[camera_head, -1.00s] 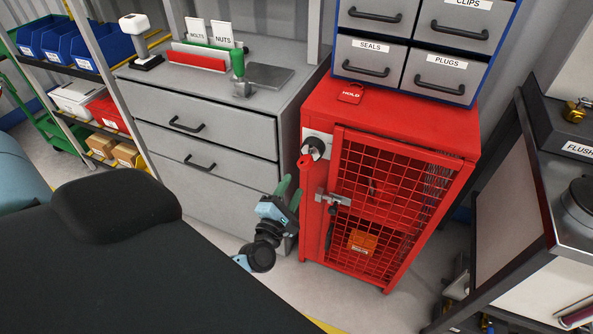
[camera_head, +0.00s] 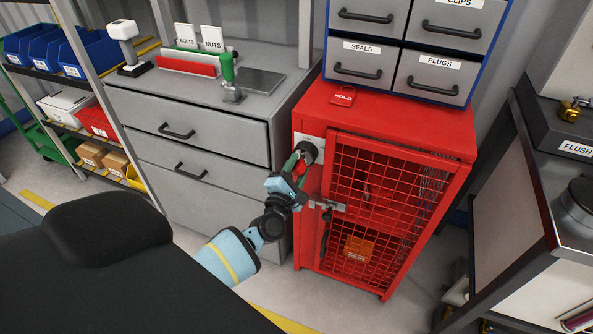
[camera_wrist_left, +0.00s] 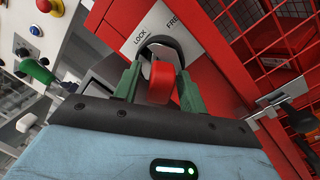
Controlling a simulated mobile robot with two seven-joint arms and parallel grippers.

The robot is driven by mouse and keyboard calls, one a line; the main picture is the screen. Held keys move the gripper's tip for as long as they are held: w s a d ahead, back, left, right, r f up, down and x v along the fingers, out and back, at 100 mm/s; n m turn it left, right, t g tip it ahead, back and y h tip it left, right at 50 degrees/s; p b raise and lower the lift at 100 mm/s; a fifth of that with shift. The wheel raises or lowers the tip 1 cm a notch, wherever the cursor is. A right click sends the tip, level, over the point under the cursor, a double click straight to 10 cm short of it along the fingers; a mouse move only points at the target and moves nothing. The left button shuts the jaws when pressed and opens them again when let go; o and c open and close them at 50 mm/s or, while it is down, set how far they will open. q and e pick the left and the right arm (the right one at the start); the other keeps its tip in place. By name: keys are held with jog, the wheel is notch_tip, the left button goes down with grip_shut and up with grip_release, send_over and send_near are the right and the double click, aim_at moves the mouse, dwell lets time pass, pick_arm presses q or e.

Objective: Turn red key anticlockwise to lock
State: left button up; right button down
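The red key (camera_wrist_left: 160,82) sits in a dark round lock (camera_wrist_left: 165,48) below a plate (camera_wrist_left: 150,22) marked LOCK on the left and FREE on the right. The lock is on the upper left of the red mesh-door cabinet (camera_head: 410,130); it also shows in the head view (camera_head: 307,150). My left gripper (camera_head: 298,166) is at the lock. In the left wrist view its green fingers (camera_wrist_left: 160,85) stand on either side of the key, with a narrow gap on the left, so it looks open around the key. My right gripper is not in view.
A latch (camera_head: 330,206) sticks out from the cabinet door just below and right of my gripper. A grey drawer unit (camera_head: 190,135) stands close on the left. A red HOLD tag (camera_head: 343,95) lies on the cabinet top.

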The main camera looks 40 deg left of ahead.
pick_arm(q)
grip_shut()
jog(key=shift+d+n+b, duration=0.15)
jog(key=shift+n+b, duration=0.5)
jog(key=shift+n, duration=0.85)
jog(key=shift+n+y, duration=0.4)
jog(key=shift+n, duration=0.8)
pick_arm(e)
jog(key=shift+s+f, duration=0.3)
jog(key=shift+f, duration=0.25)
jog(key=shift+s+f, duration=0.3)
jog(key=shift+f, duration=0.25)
